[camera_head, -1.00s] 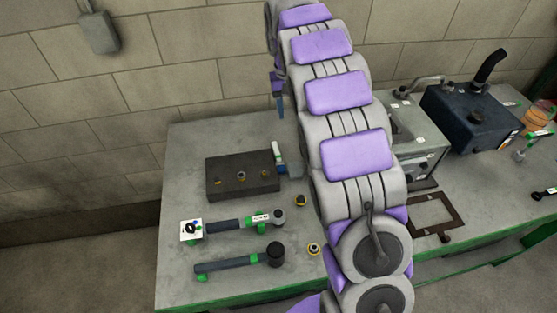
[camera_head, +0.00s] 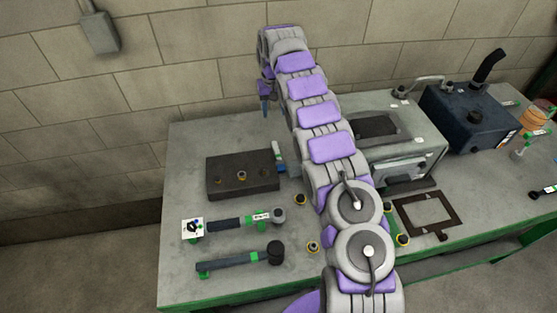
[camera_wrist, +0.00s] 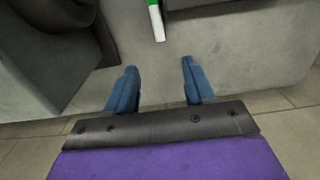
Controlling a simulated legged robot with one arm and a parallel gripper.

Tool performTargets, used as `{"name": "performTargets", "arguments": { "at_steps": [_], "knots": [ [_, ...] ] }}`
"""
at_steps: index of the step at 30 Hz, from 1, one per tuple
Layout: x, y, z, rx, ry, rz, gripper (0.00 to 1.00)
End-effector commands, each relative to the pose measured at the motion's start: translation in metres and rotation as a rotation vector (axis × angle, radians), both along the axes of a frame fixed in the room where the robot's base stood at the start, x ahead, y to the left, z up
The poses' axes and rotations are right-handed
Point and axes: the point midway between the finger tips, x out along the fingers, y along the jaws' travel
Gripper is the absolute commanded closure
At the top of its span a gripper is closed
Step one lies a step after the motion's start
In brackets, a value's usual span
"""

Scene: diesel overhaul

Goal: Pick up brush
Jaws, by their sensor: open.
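The likely brush is a slim white piece with a green band (camera_head: 277,151). It lies on the bench just right of the dark block, its near end partly hidden by my arm. In the wrist view its white end with green (camera_wrist: 156,22) shows at the top, with the rest out of frame. My gripper (camera_wrist: 159,62) is open, its blue fingers spread and empty. The white end lies ahead of the gap between the fingertips, apart from them. In the head view my gripper (camera_head: 265,106) hangs near the bench's back edge, on the wall side of the brush.
A dark block with fittings (camera_head: 240,190) stands left of the brush. Two hammer-like tools, one grey-headed (camera_head: 235,222) and one black-headed (camera_head: 240,260), lie in front. A grey machine (camera_head: 400,140) stands right of my arm. The bench's left end (camera_head: 185,170) is bare.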

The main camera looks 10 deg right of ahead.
Motion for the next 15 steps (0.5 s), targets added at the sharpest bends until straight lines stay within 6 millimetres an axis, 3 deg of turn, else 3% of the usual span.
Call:
{"name": "performTargets", "arguments": {
  "at_steps": [15],
  "knots": [
    [-0.001, 0.000, -0.100, 0.000, 0.007, -0.001, 0.47]
  ]
}}
